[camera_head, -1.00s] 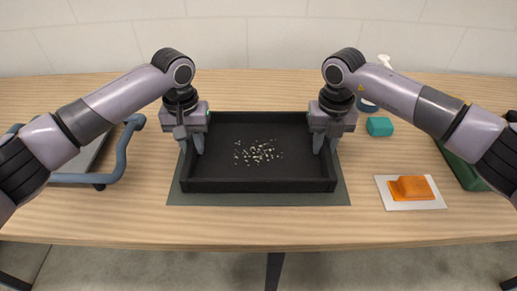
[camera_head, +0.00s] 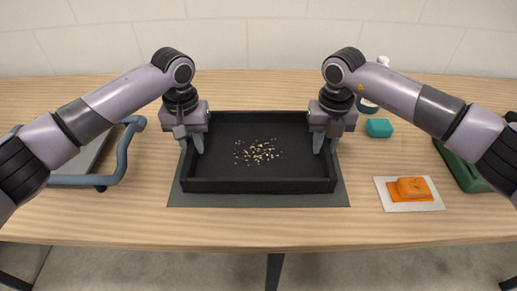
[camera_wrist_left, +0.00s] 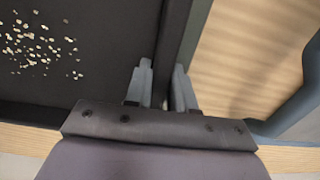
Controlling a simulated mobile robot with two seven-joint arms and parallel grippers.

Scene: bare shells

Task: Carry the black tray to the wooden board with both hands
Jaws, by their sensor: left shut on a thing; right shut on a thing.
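The black tray (camera_head: 258,186) is a shallow rectangular box holding many small pale bits (camera_head: 257,152). It sits level over a grey-green mat (camera_head: 258,200) in the middle of the table. My left gripper (camera_head: 190,143) is shut on its left wall; in the left wrist view the fingers (camera_wrist_left: 162,88) straddle that wall of the tray (camera_wrist_left: 100,85). My right gripper (camera_head: 326,143) is shut on the right wall. Whether the tray touches the mat I cannot tell. I cannot make out a wooden board apart from the wooden table (camera_head: 255,226).
A grey object with a blue-grey tube handle (camera_head: 123,150) stands at the left. To the right are a teal block (camera_head: 379,127), an orange block (camera_head: 411,187) on a white sheet (camera_head: 434,204), and a green object (camera_head: 463,170). The table front is clear.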

